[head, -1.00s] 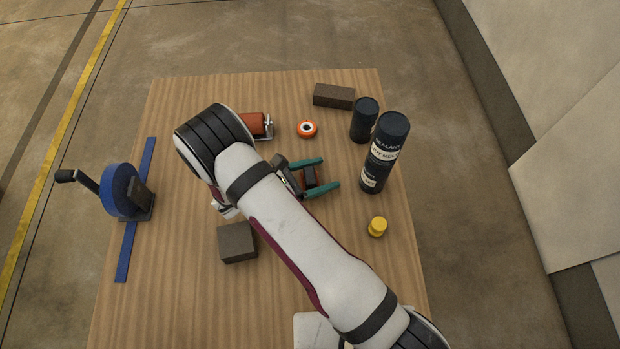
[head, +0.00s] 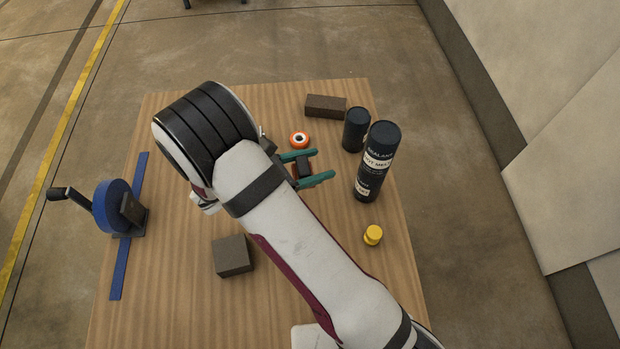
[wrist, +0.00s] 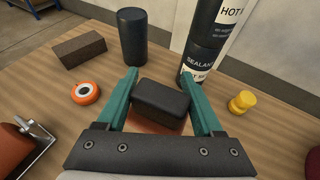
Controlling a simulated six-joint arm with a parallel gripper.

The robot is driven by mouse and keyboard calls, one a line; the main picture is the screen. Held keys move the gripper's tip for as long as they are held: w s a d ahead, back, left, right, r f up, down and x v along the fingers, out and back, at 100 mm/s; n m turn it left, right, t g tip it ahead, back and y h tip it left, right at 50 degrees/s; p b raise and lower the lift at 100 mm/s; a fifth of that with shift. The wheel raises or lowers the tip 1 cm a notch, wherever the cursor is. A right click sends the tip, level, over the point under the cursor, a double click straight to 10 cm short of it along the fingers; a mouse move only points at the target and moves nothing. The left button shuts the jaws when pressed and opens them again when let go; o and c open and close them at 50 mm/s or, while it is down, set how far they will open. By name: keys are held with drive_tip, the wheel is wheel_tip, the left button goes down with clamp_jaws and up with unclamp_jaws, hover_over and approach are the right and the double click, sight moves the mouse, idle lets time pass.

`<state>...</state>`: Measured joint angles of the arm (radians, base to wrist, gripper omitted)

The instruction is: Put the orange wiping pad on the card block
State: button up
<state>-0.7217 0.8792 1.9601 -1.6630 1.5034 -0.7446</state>
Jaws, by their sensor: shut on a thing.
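My gripper (head: 325,167) is shut on the orange wiping pad (wrist: 155,126), which has a black block-shaped top and an orange underside. The pad also shows between the teal fingers in the head view (head: 305,167). It appears held above the table; the gap below is hard to judge. Two plain dark brown blocks lie on the table, and I cannot tell which is the card block. One brown block (head: 233,255) is at the front left, below my arm in the head view. The other brown block (head: 325,106) is at the back edge, also in the wrist view (wrist: 80,49).
A tall sealant can (head: 376,162) and a shorter dark can (head: 355,130) stand right of my gripper. An orange ring (head: 299,140), a yellow knob-like piece (head: 373,235) and a blue cranked device (head: 115,207) are around. An orange roller (wrist: 15,148) shows in the wrist view.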

drive_tip(key=shift+r, duration=0.7)
wheel_tip(320, 180, up, 3)
drive_tip(key=n+t+y, duration=0.6)
drive_tip(key=n, duration=0.1)
hover_over(236, 240)
drive_tip(key=w, duration=0.1)
drive_tip(key=shift+n+y, duration=0.3)
drive_tip(key=shift+n, duration=0.1)
drive_tip(key=f, duration=0.5)
drive_tip(key=s+f, duration=0.1)
drive_tip(key=f, duration=0.1)
drive_tip(key=shift+f, duration=0.4)
drive_tip(key=shift+f, duration=0.1)
drive_tip(key=o, duration=1.3)
drive_tip(key=shift+o, duration=0.2)
